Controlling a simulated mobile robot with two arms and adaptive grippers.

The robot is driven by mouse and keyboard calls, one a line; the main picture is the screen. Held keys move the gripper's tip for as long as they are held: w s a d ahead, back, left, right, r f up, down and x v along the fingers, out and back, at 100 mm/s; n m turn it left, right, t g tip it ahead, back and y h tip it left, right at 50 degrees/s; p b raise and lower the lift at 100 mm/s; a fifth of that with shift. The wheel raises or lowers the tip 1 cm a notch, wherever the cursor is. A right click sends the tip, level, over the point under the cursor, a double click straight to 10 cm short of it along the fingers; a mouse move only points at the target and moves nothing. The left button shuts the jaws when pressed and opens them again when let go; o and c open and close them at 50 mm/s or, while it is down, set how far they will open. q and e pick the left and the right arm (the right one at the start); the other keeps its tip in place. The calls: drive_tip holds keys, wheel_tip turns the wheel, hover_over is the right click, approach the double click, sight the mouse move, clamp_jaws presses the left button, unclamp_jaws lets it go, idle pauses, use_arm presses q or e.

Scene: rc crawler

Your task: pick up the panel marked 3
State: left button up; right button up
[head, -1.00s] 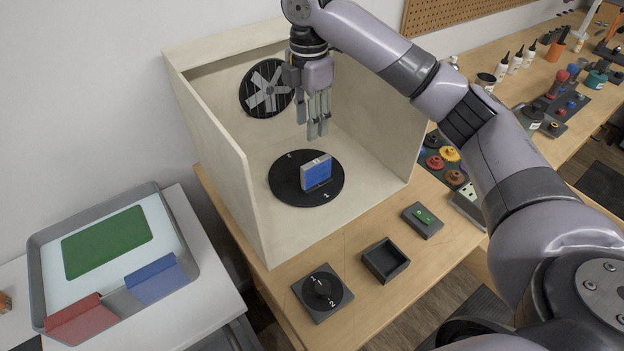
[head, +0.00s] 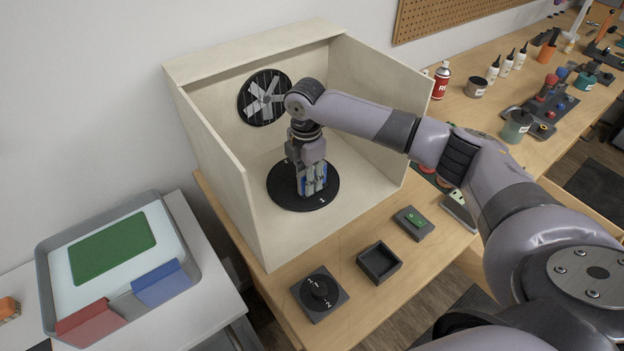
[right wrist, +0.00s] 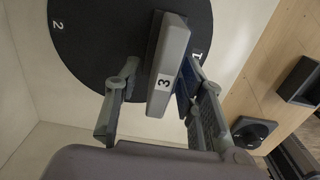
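The panel marked 3 (right wrist: 168,60) stands upright on the black turntable (right wrist: 90,50). In the right wrist view its grey edge with the 3 faces me, and a blue face shows on its right side. My right gripper (head: 313,186) is lowered over the panel inside the box, pointing down. In the right wrist view the fingers stand on either side of the panel, with a clear gap at the left finger. The right finger is close to the blue face; I cannot tell if it touches. In the head view the fingers hide most of the panel. My left gripper is out of view.
The open pale box (head: 215,150) surrounds the turntable, with a fan-like disc (head: 264,97) on its back wall. In front are a numbered dial (head: 320,290), a small dark tray (head: 380,263) and a green-button box (head: 413,223). A grey tray (head: 50,290) lies at left.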

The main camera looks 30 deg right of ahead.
drive_tip(key=shift+f, duration=0.95)
drive_tip(key=shift+c, duration=0.2)
clamp_jaws()
drive_tip(key=shift+r, duration=0.1)
